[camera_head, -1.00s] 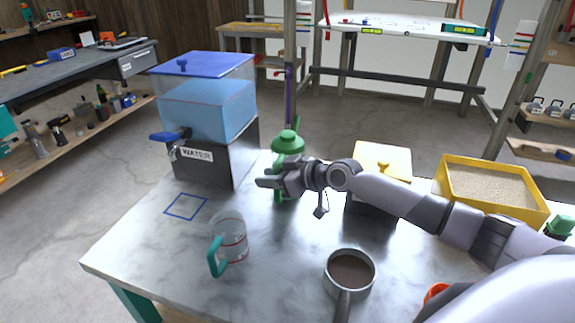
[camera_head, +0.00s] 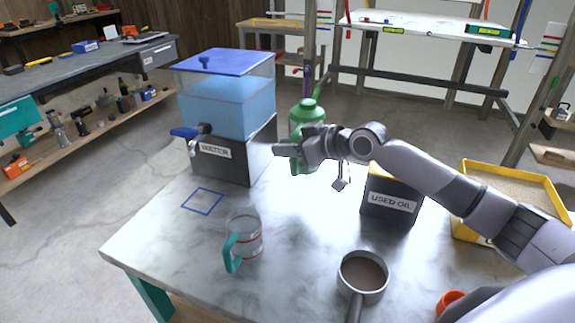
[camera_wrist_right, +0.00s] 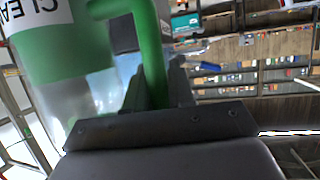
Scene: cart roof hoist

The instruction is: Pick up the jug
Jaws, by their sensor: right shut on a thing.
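The green jug (camera_head: 306,114) has a green cap and stands up near the table's back edge in the head view, right of the water dispenser. It appears lifted clear of the tabletop. My right gripper (camera_head: 288,151) is in front of it and hides part of its body. In the right wrist view the jug (camera_wrist_right: 62,50) shows a white label reading "CLEA", a green body and a clear part. Its green handle (camera_wrist_right: 150,50) passes between the fingers of my right gripper (camera_wrist_right: 155,88), which is shut on it. My left gripper is out of view.
A water dispenser (camera_head: 228,108) with a blue tap, a clear measuring cup (camera_head: 247,240) with a teal handle, a metal pan (camera_head: 362,275), a "USED OIL" box (camera_head: 391,202) and a yellow sand tray (camera_head: 510,172) stand on the table (camera_head: 300,220). The table's middle is clear.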

